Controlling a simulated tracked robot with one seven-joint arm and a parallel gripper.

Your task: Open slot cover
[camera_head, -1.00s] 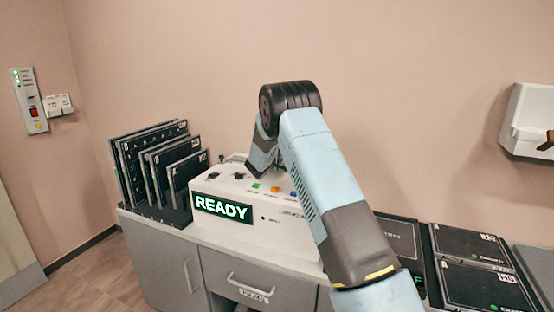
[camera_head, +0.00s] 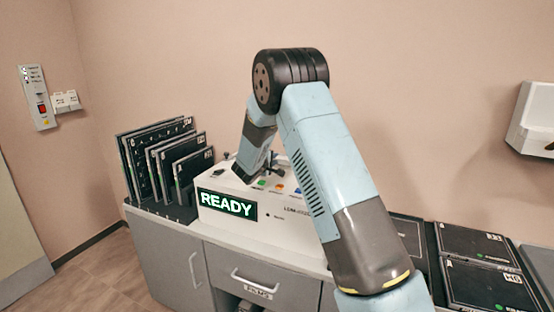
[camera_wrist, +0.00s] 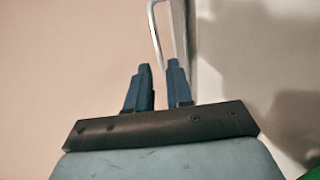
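A white reader machine (camera_head: 228,188) with a green READY display (camera_head: 228,205) stands on the grey cabinet. Coloured buttons (camera_head: 279,186) show on its top. I cannot make out a slot cover for certain; my arm hides part of the machine. My gripper (camera_wrist: 158,68) shows in the wrist view with two dark blue fingers a small gap apart. A thin pale loop, like a handle (camera_wrist: 157,35), rises just beyond the fingertips and runs down toward the gap. I cannot tell whether the fingers touch it. In the head view the fingers are largely hidden behind my arm.
Several dark panels stand in a rack (camera_head: 170,210) left of the machine. More dark panels (camera_head: 475,245) lie to the right. A cabinet (camera_head: 165,255) with handles is below. A wall control box (camera_head: 38,97) is at left and a white wall holder (camera_head: 530,120) at right.

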